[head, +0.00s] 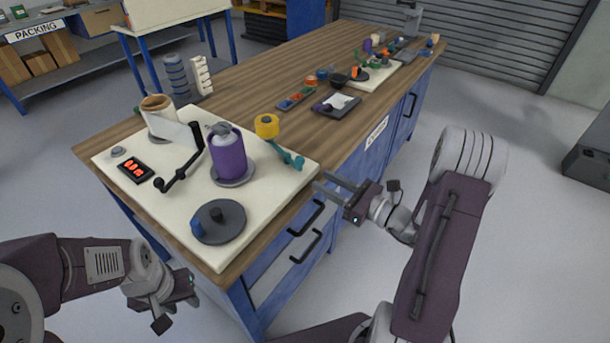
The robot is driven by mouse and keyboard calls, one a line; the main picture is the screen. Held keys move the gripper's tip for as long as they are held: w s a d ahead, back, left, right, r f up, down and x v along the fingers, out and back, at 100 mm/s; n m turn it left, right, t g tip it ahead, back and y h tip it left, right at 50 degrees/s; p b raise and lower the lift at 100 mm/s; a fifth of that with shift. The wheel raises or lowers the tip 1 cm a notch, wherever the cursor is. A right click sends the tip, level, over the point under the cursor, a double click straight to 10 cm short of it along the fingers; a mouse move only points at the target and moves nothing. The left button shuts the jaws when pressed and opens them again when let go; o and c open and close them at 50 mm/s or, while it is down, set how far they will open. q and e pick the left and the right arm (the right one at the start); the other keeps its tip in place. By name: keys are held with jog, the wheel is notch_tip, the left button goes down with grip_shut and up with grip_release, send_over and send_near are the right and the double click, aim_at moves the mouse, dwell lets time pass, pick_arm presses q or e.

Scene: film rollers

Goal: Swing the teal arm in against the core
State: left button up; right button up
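The teal arm (287,158) is at the right edge of the cream board (270,205), with a yellow roller (267,126) standing at its upper-left end. Left of it, a purple cylinder with a grey top (228,157) stands upright on a grey disc; it looks like the core. A visible gap separates the yellow roller from the cylinder. My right gripper (325,183) is open and empty, just off the board's right edge, below and right of the teal arm. My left gripper (192,284) is empty, low at the left in front of the table; its finger opening is unclear.
The board also holds a cream film roll (158,116), a black crank-shaped arm (182,168), a red-lit display (136,170) and a dark disc with a blue knob (220,222). Small parts and trays lie farther along the wooden table (270,85). Drawer handles project below its edge.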

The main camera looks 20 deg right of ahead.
aim_at(300, 168)
jog(key=x, duration=0.9)
jog(key=shift+w, duration=0.15)
